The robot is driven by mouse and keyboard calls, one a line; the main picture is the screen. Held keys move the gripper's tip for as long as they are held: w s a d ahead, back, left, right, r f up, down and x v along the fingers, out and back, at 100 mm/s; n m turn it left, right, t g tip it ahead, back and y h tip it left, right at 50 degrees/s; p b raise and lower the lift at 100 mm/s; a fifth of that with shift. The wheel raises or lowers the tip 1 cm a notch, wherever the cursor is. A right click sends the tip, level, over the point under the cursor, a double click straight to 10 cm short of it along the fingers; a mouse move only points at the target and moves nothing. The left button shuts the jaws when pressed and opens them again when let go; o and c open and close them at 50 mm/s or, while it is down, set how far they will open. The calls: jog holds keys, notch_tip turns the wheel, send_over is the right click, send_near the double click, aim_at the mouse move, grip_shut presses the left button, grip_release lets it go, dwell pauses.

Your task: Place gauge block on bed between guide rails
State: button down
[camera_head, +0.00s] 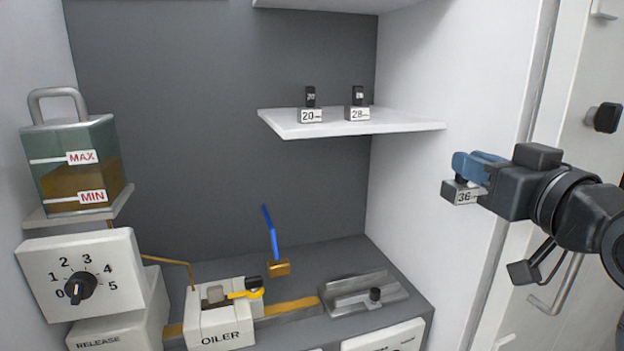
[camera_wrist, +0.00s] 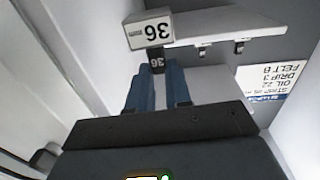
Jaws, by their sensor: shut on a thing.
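The gauge block marked 36 mm (camera_head: 461,192) is a pale block with a dark grip post. It hangs in the air at the right of the head view, right of and below the shelf. My gripper (camera_head: 478,166), with blue fingers, is shut on its post. In the wrist view the block (camera_wrist: 149,32) shows past the blue fingertips (camera_wrist: 158,80), its label upside down. A grey metal bed with raised rails (camera_head: 345,303) and a black knob (camera_head: 375,294) lies on the bench at lower right, well below and left of my gripper. Its surface between the rails looks empty.
A white shelf (camera_head: 400,126) carries blocks marked 20 (camera_head: 310,115) and 28 (camera_head: 357,113). The oiler (camera_head: 222,338), a brass strip (camera_head: 292,306) and a blue-handled tool (camera_head: 272,240) occupy the bench. An oil tank (camera_head: 72,165) and dial (camera_head: 80,287) stand left. The white side wall is near my gripper.

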jog(key=s+f+m+h, duration=0.1)
jog(key=s+f, duration=0.2)
jog(key=f, duration=1.3)
jog(key=s+f+h, duration=0.1)
jog(key=s+f, duration=0.3)
jog(key=f, duration=1.2)
jog(key=s+f+m+h, duration=0.1)
jog(key=s+f, duration=0.3)
jog(key=f, duration=1.2)
jog(key=shift+f+m+t+h, duration=0.3)
jog(key=shift+f+h, duration=0.1)
jog(key=shift+h, duration=0.1)
jog(key=shift+s+a, duration=0.2)
jog(key=shift+s, duration=0.15)
jog(key=shift+w, duration=0.6)
